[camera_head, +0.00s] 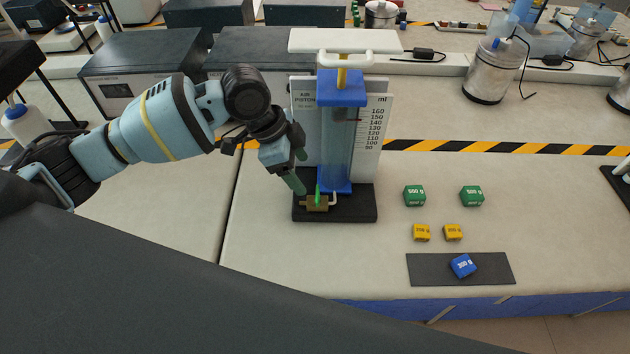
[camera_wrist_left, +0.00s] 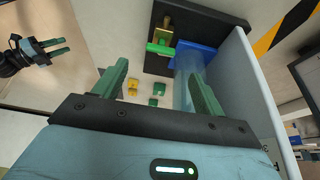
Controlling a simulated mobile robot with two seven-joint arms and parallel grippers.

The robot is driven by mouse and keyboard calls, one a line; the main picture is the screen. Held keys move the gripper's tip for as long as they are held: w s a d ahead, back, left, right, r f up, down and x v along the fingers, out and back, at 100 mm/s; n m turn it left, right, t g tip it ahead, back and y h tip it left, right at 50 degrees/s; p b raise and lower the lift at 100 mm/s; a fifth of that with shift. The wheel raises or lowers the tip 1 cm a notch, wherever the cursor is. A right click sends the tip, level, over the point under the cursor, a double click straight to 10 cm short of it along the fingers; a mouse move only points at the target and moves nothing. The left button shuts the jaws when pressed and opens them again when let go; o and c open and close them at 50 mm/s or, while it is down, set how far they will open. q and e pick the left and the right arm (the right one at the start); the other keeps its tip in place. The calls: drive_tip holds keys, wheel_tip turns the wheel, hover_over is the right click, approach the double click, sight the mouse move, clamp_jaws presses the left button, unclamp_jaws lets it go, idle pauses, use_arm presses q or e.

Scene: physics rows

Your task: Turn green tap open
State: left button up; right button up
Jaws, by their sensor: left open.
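The green tap (camera_head: 318,194) is a small lever on a brass valve body (camera_head: 316,204), low on the black base of the air piston apparatus. In the left wrist view the green tap handle (camera_wrist_left: 160,48) lies across the brass body (camera_wrist_left: 164,31), beyond the fingertips. My left gripper (camera_head: 299,170) is just above and left of the tap. Its two green fingers are apart with nothing between them, and I see no contact with the tap. My right gripper (camera_wrist_left: 58,46) shows small at the upper left of the left wrist view, with its fingers apart and empty.
The clear blue-capped cylinder (camera_head: 338,135) and white scale board (camera_head: 371,125) stand right behind the tap. Green weights (camera_head: 415,196) and yellow weights (camera_head: 421,232) sit to the right. A blue weight (camera_head: 462,265) lies on a dark mat (camera_head: 495,270).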

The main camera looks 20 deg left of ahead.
sight(318, 197)
use_arm(q)
drive_tip(key=x, duration=0.7)
drive_tip(key=shift+w+d+f, duration=0.1)
drive_tip(key=shift+d+f, duration=0.05)
drive_tip(key=shift+f, duration=0.2)
use_arm(e)
drive_tip(key=shift+s+f, duration=0.1)
drive_tip(key=shift+f, duration=0.15)
